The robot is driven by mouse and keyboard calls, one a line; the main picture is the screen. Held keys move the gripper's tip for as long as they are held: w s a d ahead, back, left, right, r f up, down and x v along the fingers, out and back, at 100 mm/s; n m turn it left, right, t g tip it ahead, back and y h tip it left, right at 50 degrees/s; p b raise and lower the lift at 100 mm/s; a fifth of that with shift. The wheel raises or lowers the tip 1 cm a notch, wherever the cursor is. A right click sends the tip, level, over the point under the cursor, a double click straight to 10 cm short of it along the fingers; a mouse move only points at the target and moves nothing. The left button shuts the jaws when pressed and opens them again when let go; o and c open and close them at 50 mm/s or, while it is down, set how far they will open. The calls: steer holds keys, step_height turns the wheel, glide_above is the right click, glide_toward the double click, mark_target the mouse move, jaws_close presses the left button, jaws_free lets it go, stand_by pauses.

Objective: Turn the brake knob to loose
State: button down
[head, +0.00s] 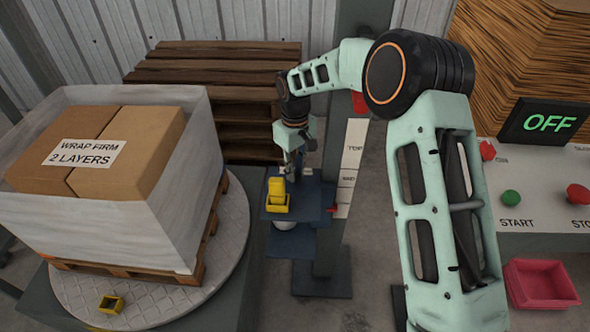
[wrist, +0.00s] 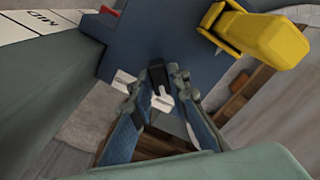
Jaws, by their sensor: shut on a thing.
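The brake knob (wrist: 157,76) is a small black piece with a pale part at its lower end, on the blue carriage (wrist: 150,38). My gripper (wrist: 160,90) has one finger on each side of the knob and is shut on it. In the head view my gripper (head: 291,172) points down at the blue carriage (head: 312,195), and the knob is hidden behind the fingers. A small white label (wrist: 123,82) shows beside the left finger; I cannot read it.
A yellow block (head: 277,188) stands on the carriage close to my gripper. The mast has a white level strip (head: 351,158). A wrapped pallet load (head: 170,215) is at left on a turntable (head: 235,235). A control panel (head: 545,190) reading OFF is at right.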

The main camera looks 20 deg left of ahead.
steer(key=c, duration=1.8)
jaws_free()
steer(key=shift+c, duration=0.2)
step_height(320, 180, up, 12)
steer(key=shift+r, duration=0.1)
